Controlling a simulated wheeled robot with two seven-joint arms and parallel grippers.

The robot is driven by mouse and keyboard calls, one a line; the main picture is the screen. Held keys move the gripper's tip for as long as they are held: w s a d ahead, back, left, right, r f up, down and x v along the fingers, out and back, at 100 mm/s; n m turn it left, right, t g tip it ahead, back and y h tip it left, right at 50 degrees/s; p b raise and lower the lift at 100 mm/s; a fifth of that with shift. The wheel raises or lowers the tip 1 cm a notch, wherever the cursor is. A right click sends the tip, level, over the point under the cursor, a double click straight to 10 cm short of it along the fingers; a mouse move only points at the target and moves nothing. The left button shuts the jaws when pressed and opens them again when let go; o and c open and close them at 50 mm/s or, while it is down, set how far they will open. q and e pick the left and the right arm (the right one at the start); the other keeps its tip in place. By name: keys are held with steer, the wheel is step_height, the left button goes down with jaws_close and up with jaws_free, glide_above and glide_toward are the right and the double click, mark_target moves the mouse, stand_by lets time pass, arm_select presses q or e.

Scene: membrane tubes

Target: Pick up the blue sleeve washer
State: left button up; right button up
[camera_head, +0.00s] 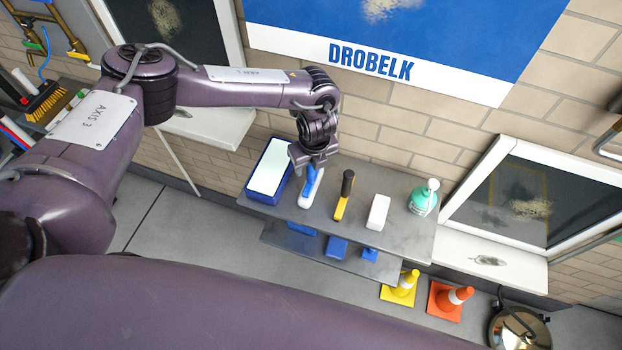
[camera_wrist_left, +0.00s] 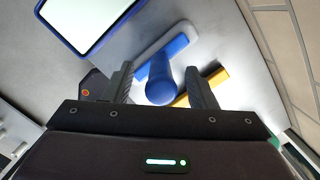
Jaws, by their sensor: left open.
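The blue sleeve washer (camera_head: 309,190) lies on the upper grey shelf, with a blue handle and a pale sleeve head. My left gripper (camera_head: 313,163) is over it, pointing down, and hides part of the handle. In the left wrist view my gripper (camera_wrist_left: 160,82) is open, with the washer's blue handle (camera_wrist_left: 159,90) end-on between the two fingers. The handle appears clear of both fingers. The washer's pale head (camera_wrist_left: 166,42) shows beyond them. My right gripper is not in view.
A blue-rimmed tray (camera_head: 250,193) is left of the washer. A yellow squeegee-like tool (camera_head: 341,207) with a black grip, a white block (camera_head: 378,211) and a green bottle (camera_head: 423,199) are to its right. Blue items lie on the lower shelf (camera_head: 312,252). A brick wall stands behind.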

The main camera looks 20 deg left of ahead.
arm_select(q)
jaws_close()
stand_by(0.3)
steer(key=shift+w+r, duration=0.1)
steer(key=shift+r, duration=0.25)
step_height(320, 180, up, 9)
steer(key=b, duration=0.3)
steer(key=shift+r, duration=0.2)
